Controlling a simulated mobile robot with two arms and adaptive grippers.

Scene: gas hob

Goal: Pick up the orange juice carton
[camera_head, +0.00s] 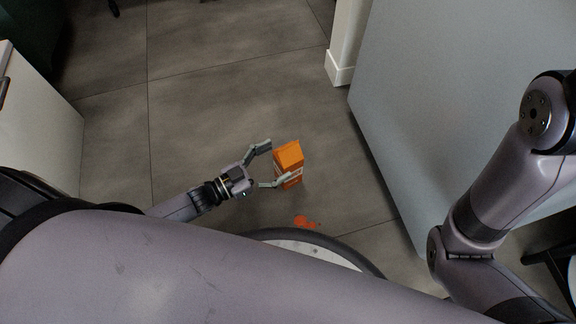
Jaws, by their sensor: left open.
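The orange juice carton (288,160) stands on the grey tiled floor near the middle of the view. It is orange with a pale band low on its side. My left gripper (272,166) is open, with its fingers spread toward the carton from the left. One finger is at the carton's upper left and the other is low across its front. I cannot tell whether either finger touches it. My right arm (487,200) shows at the right, but its gripper is out of view.
An orange-red patch (305,222) lies on the floor in front of the carton. A large pale grey panel (450,90) stands at the right, beside a white wall end (341,66). A white cabinet (35,120) is at the left. The floor (200,90) behind the carton is clear.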

